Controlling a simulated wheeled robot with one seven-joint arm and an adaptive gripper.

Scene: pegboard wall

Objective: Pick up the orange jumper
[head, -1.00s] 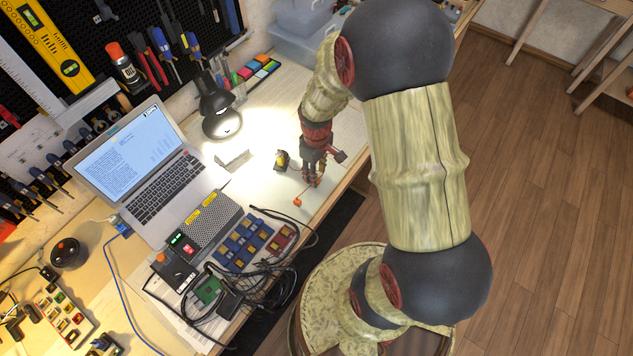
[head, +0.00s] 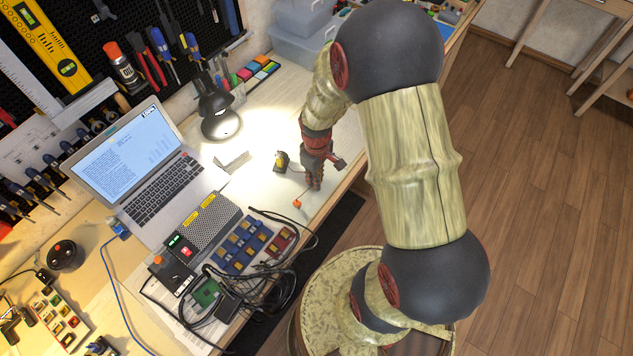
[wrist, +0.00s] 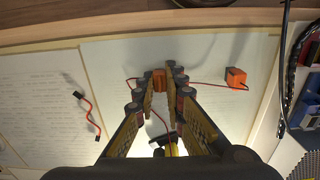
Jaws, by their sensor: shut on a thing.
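The orange jumper has two orange block ends joined by a thin red wire. In the wrist view one orange end (wrist: 158,80) sits between the fingertips of my gripper (wrist: 161,79). The other orange end (wrist: 236,77) lies to the right on the white paper, and also shows in the head view (head: 297,203). In the head view my gripper (head: 315,184) is low over the bench near its front edge, its fingers close together. My gripper is shut on the near-wire end; the fingers partly hide it.
A red wire with black ends (wrist: 87,112) lies left on the paper in the wrist view. A small yellow-and-black object (head: 282,161) stands beside my gripper.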

